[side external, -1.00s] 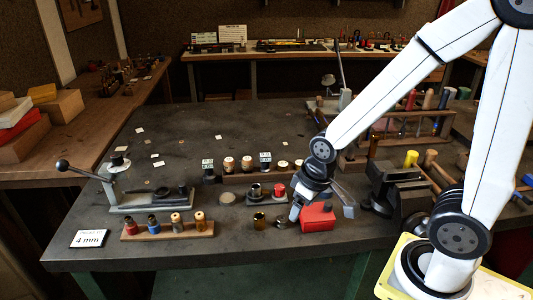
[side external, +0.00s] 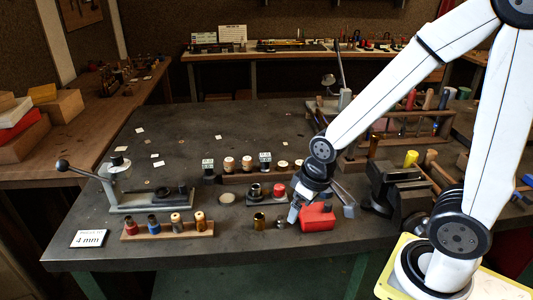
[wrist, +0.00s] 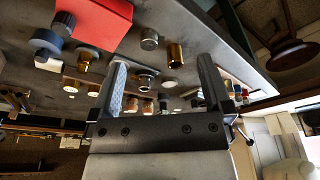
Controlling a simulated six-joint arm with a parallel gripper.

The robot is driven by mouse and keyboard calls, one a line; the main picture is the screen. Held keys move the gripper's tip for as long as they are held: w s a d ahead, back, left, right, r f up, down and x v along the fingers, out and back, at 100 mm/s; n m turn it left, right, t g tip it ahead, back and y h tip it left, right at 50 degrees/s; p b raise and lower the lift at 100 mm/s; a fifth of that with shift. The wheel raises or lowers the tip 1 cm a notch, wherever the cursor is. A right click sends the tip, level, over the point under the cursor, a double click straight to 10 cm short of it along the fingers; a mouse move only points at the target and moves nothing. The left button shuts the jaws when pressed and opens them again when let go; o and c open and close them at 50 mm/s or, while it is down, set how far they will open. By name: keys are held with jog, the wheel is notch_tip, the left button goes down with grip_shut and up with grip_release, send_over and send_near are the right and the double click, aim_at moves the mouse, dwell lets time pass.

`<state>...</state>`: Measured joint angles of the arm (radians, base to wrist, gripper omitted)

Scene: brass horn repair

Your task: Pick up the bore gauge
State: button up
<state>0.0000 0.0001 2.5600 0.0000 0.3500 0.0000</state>
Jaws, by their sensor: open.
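I cannot tell for certain which piece is the bore gauge. A small grey knurled piece (side external: 280,222) stands on the dark bench, left of my gripper; it also shows in the wrist view (wrist: 149,40). A brass cylinder (side external: 259,220) stands just left of it, and shows in the wrist view (wrist: 175,56).
A wooden rack with several coloured pieces (side external: 168,232) sits at the front left, near a "4 mm" card (side external: 89,239). A lever press (side external: 140,205) stands behind it. A vise (side external: 390,190) is right of my gripper.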

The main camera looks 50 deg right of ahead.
jog(key=m+g, duration=0.2)
jog(key=m, duration=1.5)
send_near(265, 155)
jog(key=f, duration=0.5)
jog(key=shift+s+a+f, duration=0.1)
jog(key=shift+a+f, duration=0.05)
jog(key=shift+a, duration=0.25)
jog(key=shift+w+d+f+m+g, duration=0.1)
jog(key=shift+w+d+m+g, duration=0.2)
jog(key=shift+d+m, duration=0.2)
jog(key=shift+f, duration=3.9)
jog(key=shift+w, duration=0.1)
grip_shut()
jog(key=shift+r, duration=0.2)
